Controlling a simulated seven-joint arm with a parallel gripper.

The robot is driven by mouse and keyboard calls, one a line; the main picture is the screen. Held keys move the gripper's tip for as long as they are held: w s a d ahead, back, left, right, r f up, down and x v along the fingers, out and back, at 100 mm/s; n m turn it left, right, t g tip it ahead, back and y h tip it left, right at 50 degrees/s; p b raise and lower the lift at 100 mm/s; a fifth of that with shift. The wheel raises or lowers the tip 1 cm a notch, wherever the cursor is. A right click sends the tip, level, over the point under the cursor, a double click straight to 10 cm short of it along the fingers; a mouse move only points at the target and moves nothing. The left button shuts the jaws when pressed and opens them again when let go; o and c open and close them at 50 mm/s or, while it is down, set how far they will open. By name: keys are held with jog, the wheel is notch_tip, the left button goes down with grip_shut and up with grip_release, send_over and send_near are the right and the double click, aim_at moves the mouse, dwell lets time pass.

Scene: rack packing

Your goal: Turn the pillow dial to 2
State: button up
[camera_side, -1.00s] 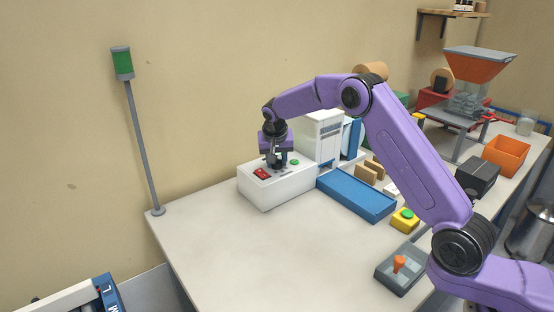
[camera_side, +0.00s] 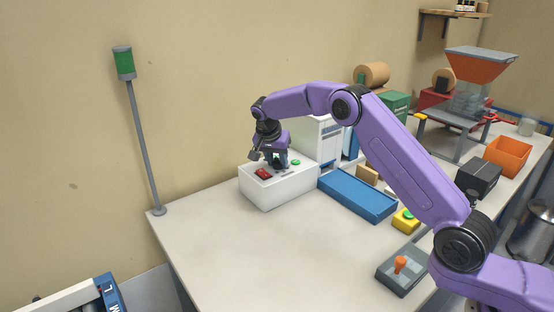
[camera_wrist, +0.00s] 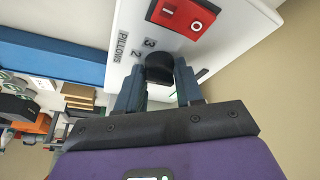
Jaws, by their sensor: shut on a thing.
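The pillow dial (camera_wrist: 160,75) is a dark round knob on the white control box (camera_side: 285,187), under the printed word PILLOWS in the wrist view. The digits 3 and 2 show beside it; any other marks and the dial's pointer are hidden or too dark to read. My gripper (camera_wrist: 159,66) has its two blue-grey fingers on either side of the knob, shut on it. In the side view my gripper (camera_side: 275,160) is down at the box top, tilted, and covers the dial.
A red rocker switch (camera_wrist: 182,17) marked O sits on the same panel close to the dial. A green button (camera_side: 296,162) is on the box top to the right. A blue tray (camera_side: 357,194) stands right of the box. The table in front is clear.

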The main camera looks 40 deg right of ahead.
jog(key=o, duration=0.7)
jog(key=v, duration=1.7)
jog(key=shift+r, duration=0.25)
